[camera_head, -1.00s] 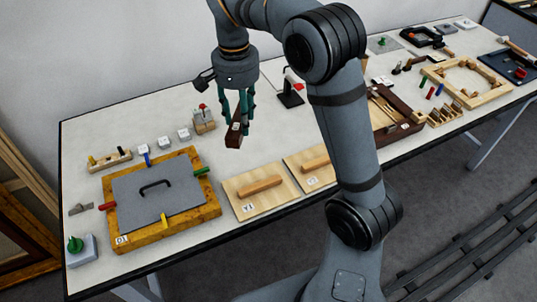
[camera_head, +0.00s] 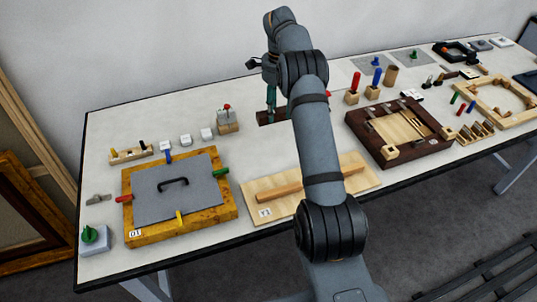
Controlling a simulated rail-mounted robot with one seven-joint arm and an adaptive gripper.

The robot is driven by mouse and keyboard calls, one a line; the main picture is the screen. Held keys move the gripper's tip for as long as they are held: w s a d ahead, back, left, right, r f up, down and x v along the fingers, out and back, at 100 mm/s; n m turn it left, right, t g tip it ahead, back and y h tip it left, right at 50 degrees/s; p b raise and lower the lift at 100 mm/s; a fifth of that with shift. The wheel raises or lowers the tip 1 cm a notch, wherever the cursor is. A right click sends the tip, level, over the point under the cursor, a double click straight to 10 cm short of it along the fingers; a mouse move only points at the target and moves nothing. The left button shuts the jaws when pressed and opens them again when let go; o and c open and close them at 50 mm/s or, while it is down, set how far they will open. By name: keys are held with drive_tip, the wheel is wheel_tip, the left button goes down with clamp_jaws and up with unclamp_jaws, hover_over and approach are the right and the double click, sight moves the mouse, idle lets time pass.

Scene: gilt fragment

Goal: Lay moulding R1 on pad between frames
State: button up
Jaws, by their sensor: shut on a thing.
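My gripper (camera_head: 271,104) is at the back middle of the table, partly hidden behind my arm. It is shut on a dark brown moulding (camera_head: 265,118), which lies across the picture at or just above the table top; I cannot tell if it touches. Its right part is hidden by my arm, and no label on it is readable. The gilt frame (camera_head: 228,205) with a grey panel lies at the left. A dark brown frame (camera_head: 359,124) lies at the right. I cannot clearly make out a separate pad between them.
Light wooden boards with bars (camera_head: 257,193) lie along the front edge, partly behind my arm. A grey block with a red knob (camera_head: 228,122) stands left of the gripper. Red and blue pegs (camera_head: 354,82) stand right of my arm. The table left of the moulding's front is clear.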

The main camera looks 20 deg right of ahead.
drive_tip(key=s+a+f, duration=0.1)
drive_tip(key=s+a, duration=0.1)
drive_tip(key=s+a+f, duration=0.2)
drive_tip(key=s+a+f+b, duration=0.1)
drive_tip(key=s+a+f, duration=0.1)
drive_tip(key=a, duration=0.1)
drive_tip(key=shift+f, duration=0.2)
wheel_tip(320, 180, down, 4)
drive_tip(key=shift+r+p, duration=0.1)
drive_tip(key=shift+p, duration=0.25)
drive_tip(key=shift+f, duration=0.25)
drive_tip(key=shift+f+b, duration=0.15)
drive_tip(key=shift+b, duration=0.15)
drive_tip(key=o, duration=1.2)
wheel_tip(320, 180, up, 12)
drive_tip(key=shift+r, duration=0.25)
